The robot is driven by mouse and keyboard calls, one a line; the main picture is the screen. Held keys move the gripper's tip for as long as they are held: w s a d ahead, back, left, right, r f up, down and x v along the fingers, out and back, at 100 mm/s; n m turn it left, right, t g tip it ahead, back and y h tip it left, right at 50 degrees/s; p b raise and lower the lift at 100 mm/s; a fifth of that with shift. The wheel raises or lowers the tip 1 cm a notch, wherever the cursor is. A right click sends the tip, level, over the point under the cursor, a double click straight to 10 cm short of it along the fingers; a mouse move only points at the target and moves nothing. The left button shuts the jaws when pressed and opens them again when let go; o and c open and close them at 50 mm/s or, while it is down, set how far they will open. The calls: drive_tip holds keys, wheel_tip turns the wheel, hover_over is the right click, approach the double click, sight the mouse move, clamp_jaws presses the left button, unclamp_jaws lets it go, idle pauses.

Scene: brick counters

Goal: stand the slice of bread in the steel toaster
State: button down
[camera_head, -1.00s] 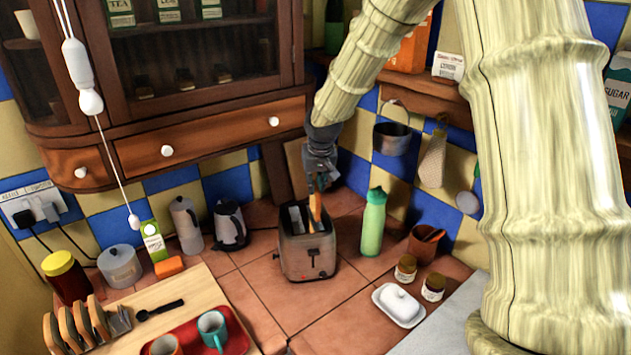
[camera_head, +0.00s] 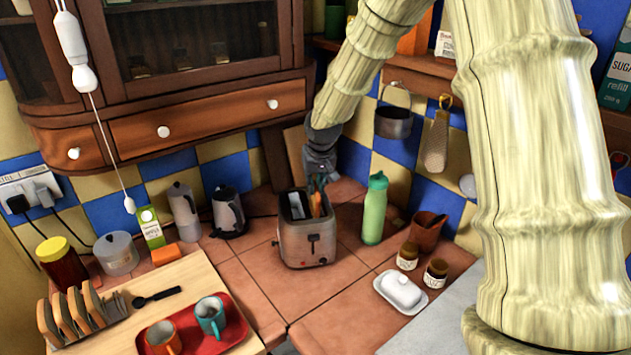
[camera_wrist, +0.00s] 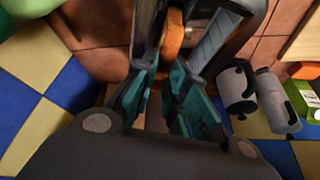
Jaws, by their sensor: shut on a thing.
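The steel toaster (camera_head: 308,242) stands on the tiled counter in the middle of the head view. The slice of bread (camera_head: 316,205) is upright with its lower part inside the toaster's right slot; its top edge shows above the slot. The other slot looks empty. My gripper (camera_head: 318,184) is above the toaster, pointing down, shut on the top of the bread. In the wrist view the bread (camera_wrist: 172,42) shows edge-on between the teal fingers (camera_wrist: 168,85), within the toaster's slot (camera_wrist: 213,42). How deep it sits is hidden.
A green bottle (camera_head: 375,210) stands close to the toaster's right. A kettle (camera_head: 228,213) and a moka pot (camera_head: 185,212) stand to its left. The counter in front of the toaster is clear.

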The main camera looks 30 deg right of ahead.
drive_tip(key=c, duration=1.4)
unclamp_jaws()
drive_tip(key=shift+o, duration=0.2)
drive_tip(key=v, duration=1.2)
drive_tip(key=shift+r, duration=0.1)
